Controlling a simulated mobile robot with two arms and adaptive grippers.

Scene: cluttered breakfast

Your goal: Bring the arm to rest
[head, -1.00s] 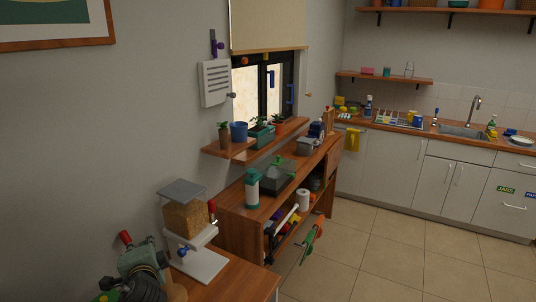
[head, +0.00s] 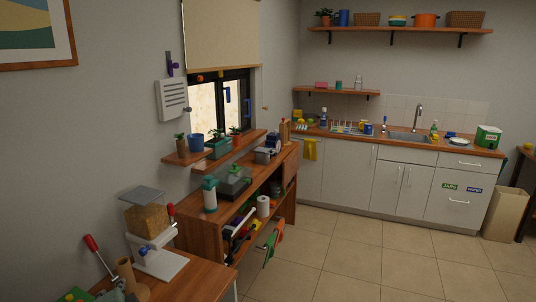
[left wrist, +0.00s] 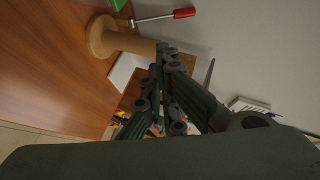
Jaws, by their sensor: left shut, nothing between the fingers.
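My left gripper (left wrist: 160,78) fills the middle of the left wrist view, its dark linked fingers drawn together with nothing between them. A tan wooden piece with a round flange (left wrist: 108,38) lies beyond the fingers, close to them in the picture; I cannot tell whether they touch. A red-handled lever (left wrist: 160,18) is above it. In the head view, only grey-green parts show at the bottom left edge, beside the tan wooden piece (head: 125,268), and I cannot tell the fingertips there. My right gripper is not in view.
A grain dispenser (head: 147,218) stands on the near wooden table (head: 200,283). A red-handled lever (head: 91,243) rises at its left. Beyond are a loaded wooden shelf unit (head: 200,235) and a counter with a sink (head: 408,137). The tiled floor (head: 350,250) at centre right is clear.

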